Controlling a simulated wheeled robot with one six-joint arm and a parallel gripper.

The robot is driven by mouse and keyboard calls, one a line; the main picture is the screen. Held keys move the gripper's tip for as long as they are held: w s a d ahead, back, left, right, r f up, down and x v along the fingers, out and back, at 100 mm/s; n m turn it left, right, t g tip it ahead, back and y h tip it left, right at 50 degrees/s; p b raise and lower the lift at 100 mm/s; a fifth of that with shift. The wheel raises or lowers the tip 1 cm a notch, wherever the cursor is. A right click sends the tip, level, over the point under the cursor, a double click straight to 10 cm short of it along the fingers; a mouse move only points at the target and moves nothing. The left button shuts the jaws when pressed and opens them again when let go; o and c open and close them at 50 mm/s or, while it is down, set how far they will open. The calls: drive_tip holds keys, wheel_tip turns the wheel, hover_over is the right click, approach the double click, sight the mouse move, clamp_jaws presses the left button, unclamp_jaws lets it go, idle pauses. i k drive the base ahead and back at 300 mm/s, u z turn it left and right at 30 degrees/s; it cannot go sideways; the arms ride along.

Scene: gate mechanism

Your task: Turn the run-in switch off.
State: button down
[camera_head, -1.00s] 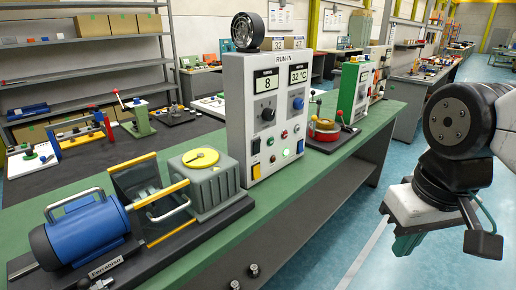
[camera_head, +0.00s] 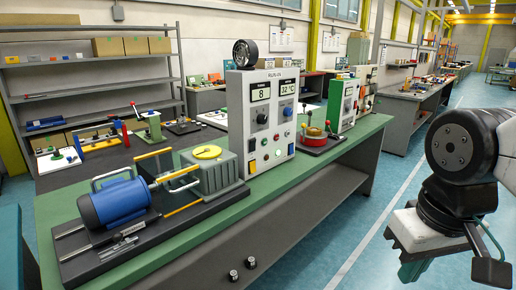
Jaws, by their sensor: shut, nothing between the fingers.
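The grey RUN-IN cabinet (camera_head: 237,120) stands upright on the green bench, with displays reading 8 and 32 °C. Its front has a black knob (camera_head: 262,118), a blue knob (camera_head: 287,112), a dark rocker switch (camera_head: 252,145) above a yellow plate (camera_head: 252,167), a small lit lamp (camera_head: 278,153) and another small switch (camera_head: 291,150). Which one is the run-in switch, and its position, are too small to tell. My gripper (camera_head: 408,270) is shut and empty at the lower right, over the floor, well apart from the cabinet; its fingertips are partly hidden.
A blue motor (camera_head: 115,203) and a grey gearbox (camera_head: 222,172) with a yellow disc stand left of the cabinet. A red device (camera_head: 318,142) and a green-white cabinet (camera_head: 340,103) stand to its right.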

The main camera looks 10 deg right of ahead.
sight(252, 143)
drive_tip(key=u, duration=0.55)
drive_tip(key=i, duration=1)
drive_tip(key=u, duration=0.05)
